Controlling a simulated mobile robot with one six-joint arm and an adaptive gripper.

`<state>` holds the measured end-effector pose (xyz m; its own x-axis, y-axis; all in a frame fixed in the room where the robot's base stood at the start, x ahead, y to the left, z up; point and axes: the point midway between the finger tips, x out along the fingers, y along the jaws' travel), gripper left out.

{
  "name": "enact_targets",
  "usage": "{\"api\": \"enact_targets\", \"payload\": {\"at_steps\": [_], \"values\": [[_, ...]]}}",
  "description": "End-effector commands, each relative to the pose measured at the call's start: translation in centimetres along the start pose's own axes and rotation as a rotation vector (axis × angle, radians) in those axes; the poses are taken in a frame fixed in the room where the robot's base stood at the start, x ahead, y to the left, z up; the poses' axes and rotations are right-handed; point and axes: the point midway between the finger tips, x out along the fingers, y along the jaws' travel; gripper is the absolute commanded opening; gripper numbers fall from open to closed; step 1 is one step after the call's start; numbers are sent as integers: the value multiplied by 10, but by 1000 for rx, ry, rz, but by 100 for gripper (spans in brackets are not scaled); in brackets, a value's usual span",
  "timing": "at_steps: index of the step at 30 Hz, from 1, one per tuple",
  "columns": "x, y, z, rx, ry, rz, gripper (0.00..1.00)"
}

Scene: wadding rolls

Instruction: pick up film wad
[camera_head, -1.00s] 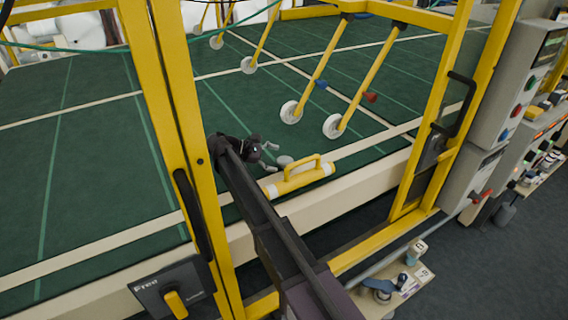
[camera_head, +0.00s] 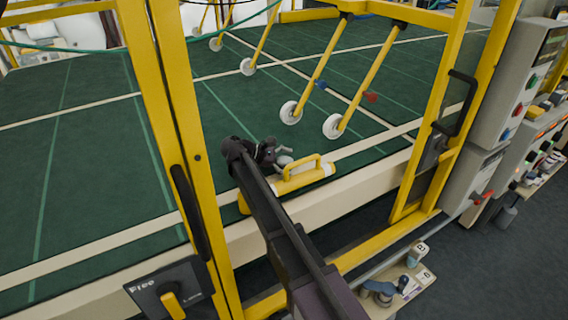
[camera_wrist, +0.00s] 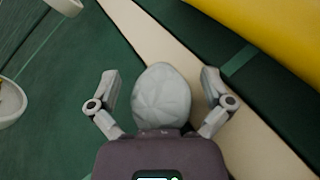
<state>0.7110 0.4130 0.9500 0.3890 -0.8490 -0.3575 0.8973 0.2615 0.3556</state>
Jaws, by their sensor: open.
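The film wad (camera_wrist: 161,95) is a pale grey, crumpled, rounded lump. In the wrist view it lies between the two open fingers of my gripper (camera_wrist: 160,85), with a gap to the finger on each side. Its lower end is hidden behind the gripper body. In the head view the wad (camera_head: 284,161) shows as a small pale spot at the end of my gripper (camera_head: 287,155), just behind the yellow handled bar. Whether the fingers touch the wad in depth I cannot tell.
A yellow bar with a handle (camera_head: 305,179) lies on the cream edge close to my gripper. Yellow frame posts (camera_head: 172,120) stand left of my arm. Yellow legs with white wheels (camera_head: 332,126) stand behind on the green surface (camera_head: 90,150), which is largely clear at left.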

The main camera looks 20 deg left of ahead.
Motion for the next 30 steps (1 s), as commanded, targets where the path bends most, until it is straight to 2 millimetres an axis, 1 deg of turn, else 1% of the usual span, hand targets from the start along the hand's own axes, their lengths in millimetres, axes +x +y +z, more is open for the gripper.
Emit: {"api": "enact_targets", "payload": {"at_steps": [2,3,5,6,7,8,9,23,30], "values": [[0,0,0,0,0,0,100],[0,0,0,0,0,0,88],[0,0,0,0,0,0,70],[0,0,0,0,0,0,58],[0,0,0,0,0,0,50],[0,0,0,0,0,0,43],[0,0,0,0,0,0,41],[-1,0,2,0,0,0,40],[-5,4,11,0,0,1,40]]}}
